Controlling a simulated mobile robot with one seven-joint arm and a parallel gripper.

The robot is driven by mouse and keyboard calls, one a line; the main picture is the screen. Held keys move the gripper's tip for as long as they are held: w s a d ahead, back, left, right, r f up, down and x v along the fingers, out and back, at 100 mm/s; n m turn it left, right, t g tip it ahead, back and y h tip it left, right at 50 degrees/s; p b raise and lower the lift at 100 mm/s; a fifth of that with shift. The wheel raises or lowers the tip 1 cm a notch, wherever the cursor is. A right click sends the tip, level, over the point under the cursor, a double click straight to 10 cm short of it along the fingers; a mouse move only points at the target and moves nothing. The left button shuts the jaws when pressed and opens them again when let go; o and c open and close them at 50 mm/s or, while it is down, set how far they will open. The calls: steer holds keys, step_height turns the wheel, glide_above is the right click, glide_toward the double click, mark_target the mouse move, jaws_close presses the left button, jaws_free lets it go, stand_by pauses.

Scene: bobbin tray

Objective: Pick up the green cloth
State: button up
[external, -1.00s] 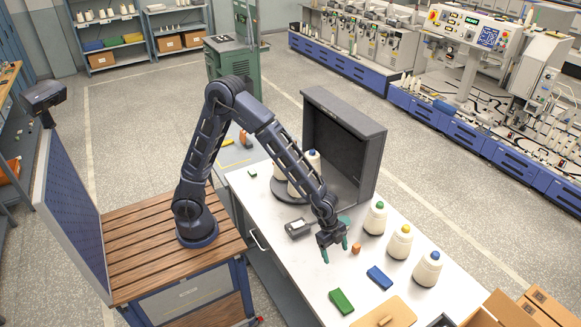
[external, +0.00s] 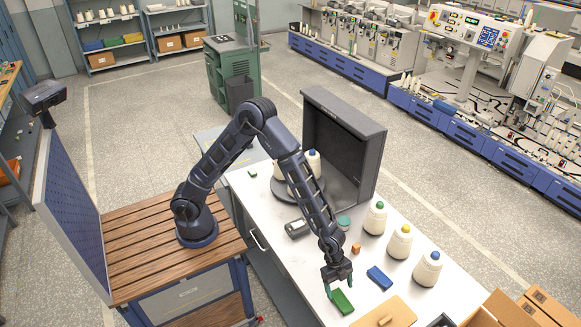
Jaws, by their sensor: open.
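The green cloth (external: 342,302) is a small folded green block lying on the white table, near its front edge. One finger is near the cloth's left side. I cannot tell whether the fingers touch the cloth. The far end of the cloth is partly hidden by the gripper.
A blue block (external: 379,278) lies just right of the gripper, and a wooden board (external: 388,312) lies at the front right. White cones with green (external: 375,218), yellow (external: 400,242) and blue (external: 428,269) tops stand along the right. A dark open box (external: 340,145) stands at the back.

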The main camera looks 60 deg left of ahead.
mark_target(341, 298)
steer(key=x, duration=0.5)
steer(key=shift+a, duration=0.2)
steer(key=shift+c, duration=0.5)
steer(key=c, duration=1)
